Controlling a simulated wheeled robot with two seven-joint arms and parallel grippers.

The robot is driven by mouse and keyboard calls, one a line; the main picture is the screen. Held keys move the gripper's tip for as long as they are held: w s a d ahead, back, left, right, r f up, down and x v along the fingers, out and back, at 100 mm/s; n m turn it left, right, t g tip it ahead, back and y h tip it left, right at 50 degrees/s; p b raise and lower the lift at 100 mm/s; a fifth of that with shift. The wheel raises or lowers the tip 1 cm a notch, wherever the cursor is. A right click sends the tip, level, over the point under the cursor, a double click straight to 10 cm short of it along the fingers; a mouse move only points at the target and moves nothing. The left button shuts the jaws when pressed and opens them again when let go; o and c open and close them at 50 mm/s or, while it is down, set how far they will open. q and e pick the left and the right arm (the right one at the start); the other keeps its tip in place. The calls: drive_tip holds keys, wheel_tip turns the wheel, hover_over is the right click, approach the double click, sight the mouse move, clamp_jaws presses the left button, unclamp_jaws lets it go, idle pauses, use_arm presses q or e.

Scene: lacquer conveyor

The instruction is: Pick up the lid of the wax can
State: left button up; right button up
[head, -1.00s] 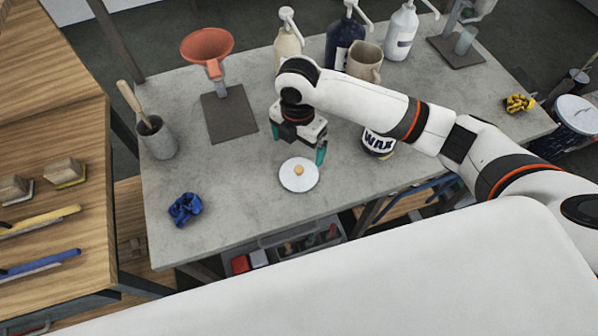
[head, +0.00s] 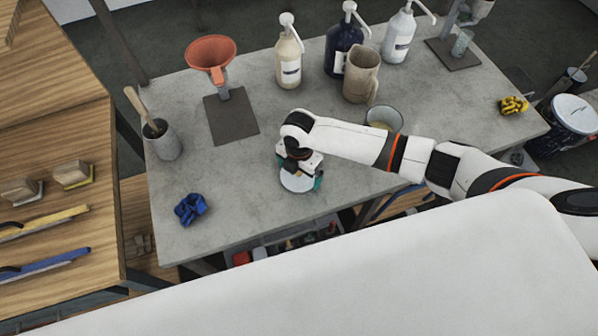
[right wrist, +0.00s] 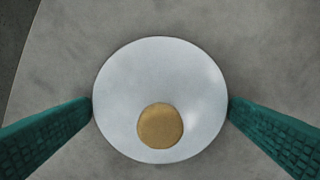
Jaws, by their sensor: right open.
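The lid (head: 297,184) is a round white disc lying flat on the grey table. The right wrist view shows the lid (right wrist: 150,75) from above, with a round tan knob (right wrist: 160,126) on it. My right gripper (head: 298,182) is over the lid, pointing down, and hides part of it. Its green fingers are open, one on each side of the lid, with nothing held. The wax can (head: 384,116) stands behind my right forearm, without a lid; its rim and pale inside show, and its front is hidden by my arm. My left gripper is not in view.
A crumpled blue cloth (head: 190,209) lies left of the lid. A grey cup with a brush (head: 161,139) and an orange funnel on a stand (head: 211,54) are farther left. Pump bottles and a beige jug (head: 361,78) stand at the back. The table front edge is close to the lid.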

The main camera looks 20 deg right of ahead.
drive_tip(key=shift+c, duration=0.6)
drive_tip(key=c, duration=0.5)
drive_tip(key=shift+c, duration=0.2)
drive_tip(key=shift+r, duration=0.1)
